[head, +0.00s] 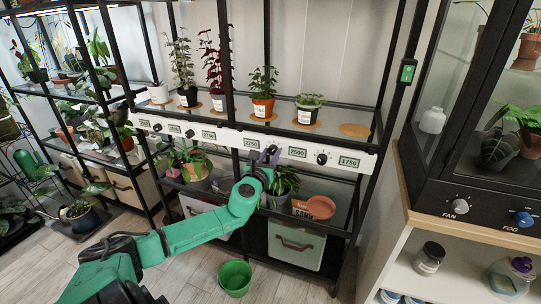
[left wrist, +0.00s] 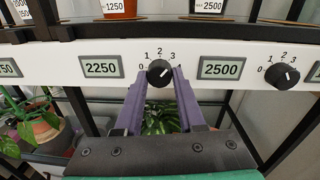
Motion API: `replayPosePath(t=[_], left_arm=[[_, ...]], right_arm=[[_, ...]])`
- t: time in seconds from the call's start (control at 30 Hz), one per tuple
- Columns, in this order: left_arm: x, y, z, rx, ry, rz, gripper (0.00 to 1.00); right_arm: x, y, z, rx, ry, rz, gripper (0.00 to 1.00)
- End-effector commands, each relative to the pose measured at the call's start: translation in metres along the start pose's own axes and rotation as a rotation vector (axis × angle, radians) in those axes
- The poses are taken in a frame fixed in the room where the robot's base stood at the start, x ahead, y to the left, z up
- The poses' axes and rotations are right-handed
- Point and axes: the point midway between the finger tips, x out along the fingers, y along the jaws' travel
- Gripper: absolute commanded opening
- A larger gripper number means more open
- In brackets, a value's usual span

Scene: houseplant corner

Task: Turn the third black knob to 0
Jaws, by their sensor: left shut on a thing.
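A row of black knobs sits on the white panel (head: 310,148) along the shelf. My left gripper (head: 268,160) reaches one between the displays reading 2250 and 2500. In the left wrist view its purple fingers (left wrist: 160,80) are shut on this black knob (left wrist: 159,72), one on each side. The scale around the knob reads 0 to 3, and its white pointer leans up and right, roughly toward 2 to 3. Another black knob (left wrist: 282,76) is to the right; it also shows in the head view (head: 321,158). Two more black knobs (head: 157,127) (head: 190,133) are further left.
Potted plants, such as one in an orange pot (head: 263,107), stand on the shelf above the panel. Black uprights cross the rack front. A cabinet at the right has a fan knob (head: 460,206) and a blue fog knob (head: 523,219). A green pot (head: 235,278) is on the floor.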

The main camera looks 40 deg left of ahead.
Motion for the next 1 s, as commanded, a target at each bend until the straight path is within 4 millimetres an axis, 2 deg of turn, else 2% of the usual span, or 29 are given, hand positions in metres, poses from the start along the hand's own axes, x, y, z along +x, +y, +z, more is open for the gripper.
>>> replayPosePath(t=[0.37,1.0], left_arm=[[-0.0003,-0.0007,0.0,-0.197,0.01,0.001,0.0],[-0.0002,-0.0009,0.0022,-0.799,0.038,0.004,0.0]], right_arm=[[-0.0021,-0.0002,-0.0006,-0.001,0.001,0.0,0.5],[-0.0092,0.0001,-0.0012,0.001,0.0,0.0,0.5]])
